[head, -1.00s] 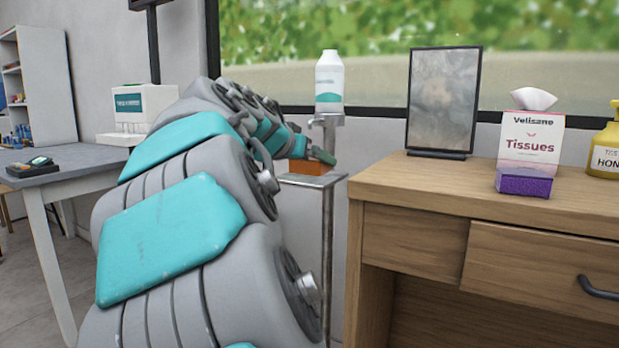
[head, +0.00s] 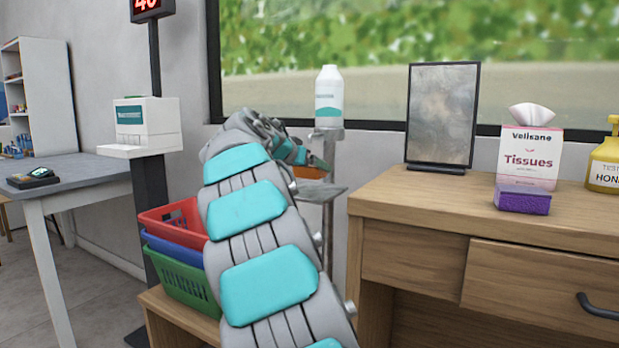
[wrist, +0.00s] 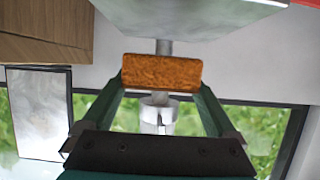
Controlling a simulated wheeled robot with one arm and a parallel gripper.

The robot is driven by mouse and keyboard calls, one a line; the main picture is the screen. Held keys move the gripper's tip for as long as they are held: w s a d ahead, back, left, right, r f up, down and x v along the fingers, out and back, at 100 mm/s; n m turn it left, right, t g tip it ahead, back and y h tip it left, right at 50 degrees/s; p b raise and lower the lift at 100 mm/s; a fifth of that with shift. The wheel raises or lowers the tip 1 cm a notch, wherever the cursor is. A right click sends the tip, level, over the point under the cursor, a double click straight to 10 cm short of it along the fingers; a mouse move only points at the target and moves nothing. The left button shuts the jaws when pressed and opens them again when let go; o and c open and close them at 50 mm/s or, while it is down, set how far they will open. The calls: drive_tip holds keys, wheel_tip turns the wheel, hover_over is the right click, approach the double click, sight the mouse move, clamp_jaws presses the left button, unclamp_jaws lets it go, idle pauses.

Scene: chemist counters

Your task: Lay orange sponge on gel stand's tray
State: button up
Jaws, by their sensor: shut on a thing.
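The orange sponge (wrist: 162,72) is between my gripper's fingertips (wrist: 161,84) in the wrist view. My gripper is shut on it. In the head view the orange sponge (head: 309,172) shows just past my arm, partly hidden by the gripper (head: 318,163). The gel stand's grey tray (head: 326,191) is below the sponge, with a small gap between them. The tray's left part is hidden by my arm. In the wrist view the tray (wrist: 195,14) fills the top edge, beyond the sponge. A white gel bottle (head: 328,98) stands on top of the gel stand (head: 328,235).
A wooden desk (head: 400,200) is close right of the stand, with a picture frame (head: 441,115), a tissue box (head: 529,150), a purple sponge (head: 522,199) and a yellow bottle (head: 606,162). Stacked baskets (head: 185,285) are at left, near a white dispenser (head: 147,122). The window wall is behind.

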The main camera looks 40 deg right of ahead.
sight(310, 178)
drive_tip(key=shift+w+d+f, duration=0.15)
drive_tip(key=shift+w+d, duration=0.35)
drive_tip(key=shift+w, duration=0.2)
drive_tip(key=shift+f, duration=1.65)
drive_tip(key=shift+f, duration=0.2)
drive_tip(key=o, duration=0.9)
drive_tip(key=shift+o, duration=0.2)
drive_tip(key=shift+r, duration=0.15)
